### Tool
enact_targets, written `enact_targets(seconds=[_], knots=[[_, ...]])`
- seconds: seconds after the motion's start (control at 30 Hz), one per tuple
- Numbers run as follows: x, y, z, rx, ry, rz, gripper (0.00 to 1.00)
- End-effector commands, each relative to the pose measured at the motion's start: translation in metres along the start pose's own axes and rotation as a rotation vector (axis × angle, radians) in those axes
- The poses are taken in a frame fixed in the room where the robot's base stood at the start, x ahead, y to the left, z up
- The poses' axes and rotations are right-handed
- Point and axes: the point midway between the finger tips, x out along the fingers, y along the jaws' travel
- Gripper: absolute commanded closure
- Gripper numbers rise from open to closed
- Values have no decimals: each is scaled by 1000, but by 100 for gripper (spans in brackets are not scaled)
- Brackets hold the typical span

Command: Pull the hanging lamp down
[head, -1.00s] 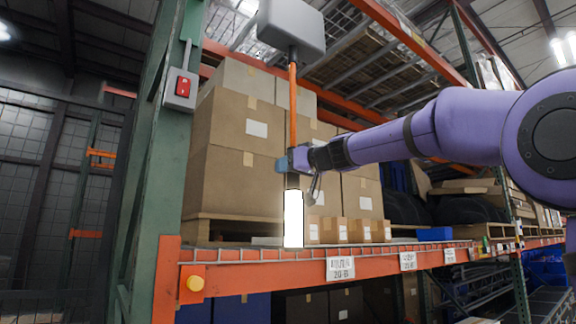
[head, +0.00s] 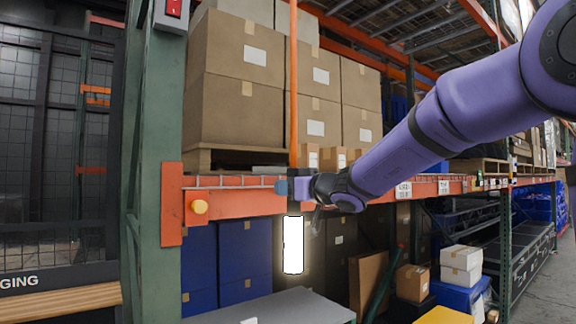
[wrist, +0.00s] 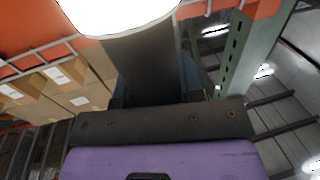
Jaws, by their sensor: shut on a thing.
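The hanging lamp (head: 293,246) is a glowing white tube with a dark upper collar, hung on an orange cord (head: 293,90). In the head view it hangs upright in front of the rack, with its bright part below the orange beam. My gripper (head: 284,187) is shut on the lamp's dark collar, just above the glowing part. In the wrist view the lamp's white end (wrist: 115,12) and grey collar (wrist: 150,65) fill the top middle.
The orange rack beam (head: 240,203) with a yellow button (head: 199,207) is close behind the lamp. Cardboard boxes (head: 230,110) stand on the shelf. A green post (head: 150,170) with a red switch (head: 173,9) is to the left. A grey surface (head: 270,308) lies below the lamp.

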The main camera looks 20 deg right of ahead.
Motion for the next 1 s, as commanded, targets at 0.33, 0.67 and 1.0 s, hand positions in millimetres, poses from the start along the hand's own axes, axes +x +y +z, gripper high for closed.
enact_targets(seconds=[0.33,0.67,1.0], knots=[[0,0,17,0,-3,-1,100],[0,0,19,0,-8,0,42],[-2,0,16,-1,-2,0,39]])
